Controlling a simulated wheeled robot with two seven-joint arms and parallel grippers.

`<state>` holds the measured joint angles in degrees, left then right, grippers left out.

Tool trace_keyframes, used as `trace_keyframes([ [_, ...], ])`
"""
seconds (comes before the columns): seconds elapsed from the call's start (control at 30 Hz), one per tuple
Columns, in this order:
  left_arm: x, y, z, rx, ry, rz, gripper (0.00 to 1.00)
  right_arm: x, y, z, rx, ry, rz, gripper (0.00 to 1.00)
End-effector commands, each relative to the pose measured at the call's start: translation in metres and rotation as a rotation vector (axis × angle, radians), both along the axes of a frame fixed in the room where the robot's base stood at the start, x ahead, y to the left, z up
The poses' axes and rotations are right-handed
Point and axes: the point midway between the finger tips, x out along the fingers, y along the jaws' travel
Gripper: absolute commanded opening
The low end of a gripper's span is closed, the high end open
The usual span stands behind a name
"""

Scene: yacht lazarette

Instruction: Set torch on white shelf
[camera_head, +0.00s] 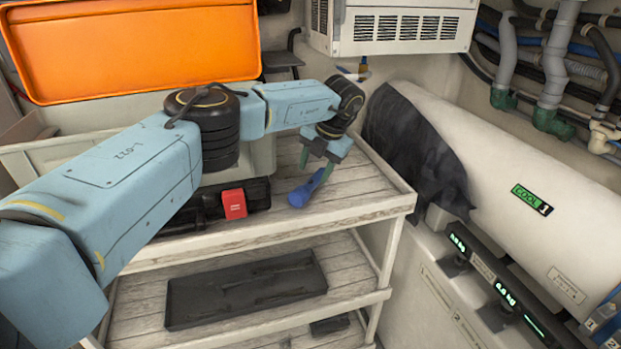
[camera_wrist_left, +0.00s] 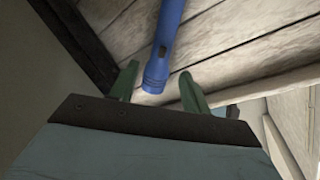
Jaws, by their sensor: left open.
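The blue torch (camera_head: 306,189) lies on the top board of the white slatted shelf (camera_head: 345,205), near its front right part. My left gripper (camera_head: 316,163) is just above and behind the torch, pointing down, with its green fingers apart. In the left wrist view, the torch (camera_wrist_left: 165,45) reaches from the top edge down to the gap between the open fingertips (camera_wrist_left: 158,80). The fingers stand on either side of the torch's end, and I cannot tell whether they touch it. My right gripper is in neither view.
A black case with a red latch (camera_head: 234,204) stands left of the torch. A black tray (camera_head: 246,289) lies on the lower shelf board. An orange crate (camera_head: 135,45) is at the back left. A white cylindrical tank (camera_head: 500,150) is on the right.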

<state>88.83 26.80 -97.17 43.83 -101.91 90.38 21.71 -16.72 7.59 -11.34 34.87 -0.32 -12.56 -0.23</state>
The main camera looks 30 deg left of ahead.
Motion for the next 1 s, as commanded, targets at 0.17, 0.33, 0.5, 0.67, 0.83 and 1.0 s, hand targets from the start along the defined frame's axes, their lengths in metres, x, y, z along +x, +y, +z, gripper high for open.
trace_keyframes([
  [0.17,0.001,-0.012,0.036,0.000,-0.002,-0.002,0.47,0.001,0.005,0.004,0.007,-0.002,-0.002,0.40],
  [0.33,0.001,-0.018,0.056,0.000,0.000,0.000,0.47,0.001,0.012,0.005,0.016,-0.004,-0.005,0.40],
  [0.5,0.001,-0.020,0.062,0.000,0.001,0.000,0.47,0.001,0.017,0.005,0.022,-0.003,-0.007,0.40],
  [0.67,0.001,-0.021,0.062,0.000,0.001,-0.001,0.47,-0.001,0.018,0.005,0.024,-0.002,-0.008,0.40],
  [0.83,-0.002,-0.061,0.032,-0.090,0.020,-0.091,0.47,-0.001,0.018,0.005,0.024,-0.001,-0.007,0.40],
  [1.0,-0.036,-0.189,-0.034,-0.419,0.066,-0.330,0.47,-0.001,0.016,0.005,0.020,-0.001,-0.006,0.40],
])
